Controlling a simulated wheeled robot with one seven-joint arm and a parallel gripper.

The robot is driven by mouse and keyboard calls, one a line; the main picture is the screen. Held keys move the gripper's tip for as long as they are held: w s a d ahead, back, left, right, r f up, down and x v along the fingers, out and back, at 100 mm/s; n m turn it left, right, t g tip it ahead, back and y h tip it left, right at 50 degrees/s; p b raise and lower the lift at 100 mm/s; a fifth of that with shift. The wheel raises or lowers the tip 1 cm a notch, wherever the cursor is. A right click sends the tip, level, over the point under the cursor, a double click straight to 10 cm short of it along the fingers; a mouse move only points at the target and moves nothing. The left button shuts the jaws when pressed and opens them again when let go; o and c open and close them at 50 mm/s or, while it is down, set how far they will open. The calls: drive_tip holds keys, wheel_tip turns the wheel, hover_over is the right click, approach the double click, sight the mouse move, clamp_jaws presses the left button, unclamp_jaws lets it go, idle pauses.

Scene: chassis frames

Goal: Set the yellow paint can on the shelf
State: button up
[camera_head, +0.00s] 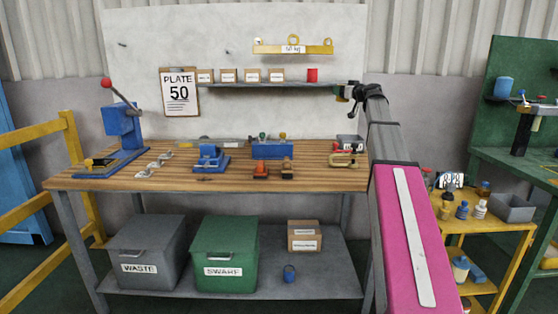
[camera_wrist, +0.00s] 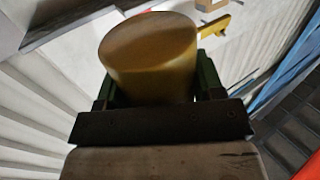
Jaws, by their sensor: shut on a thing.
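The yellow paint can (camera_wrist: 150,55) fills the upper middle of the wrist view. My gripper (camera_wrist: 150,92) is shut on it, with a green finger at each side. In the head view my gripper (camera_head: 343,93) is at the right end of the wall shelf (camera_head: 270,85), at about the shelf's height in the picture. The can cannot be made out there. The shelf bears several small cardboard boxes (camera_head: 253,76) and a red can (camera_head: 312,75) near its right end. I cannot tell whether the held can touches the shelf.
A yellow beam (camera_head: 293,49) hangs above the shelf. A clipboard reading "PLATE 50" (camera_head: 180,92) is at its left. Below is a wooden workbench (camera_head: 225,183) with tools. A yellow cart (camera_head: 487,222) stands at the right. The shelf shows a small gap right of the red can.

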drive_tip(key=s+a+f+m+t+h, duration=0.1)
drive_tip(key=s+a+f+m+h, duration=0.2)
drive_tip(key=s+f, duration=0.4)
drive_tip(key=s+a+f+m+t+h, duration=0.1)
drive_tip(key=s+a+f+m+h, duration=0.2)
drive_tip(key=s+a+f+h, duration=0.3)
wheel_tip(320, 180, down, 4)
drive_tip(key=shift+s+r, duration=0.2)
drive_tip(key=shift+s, duration=0.2)
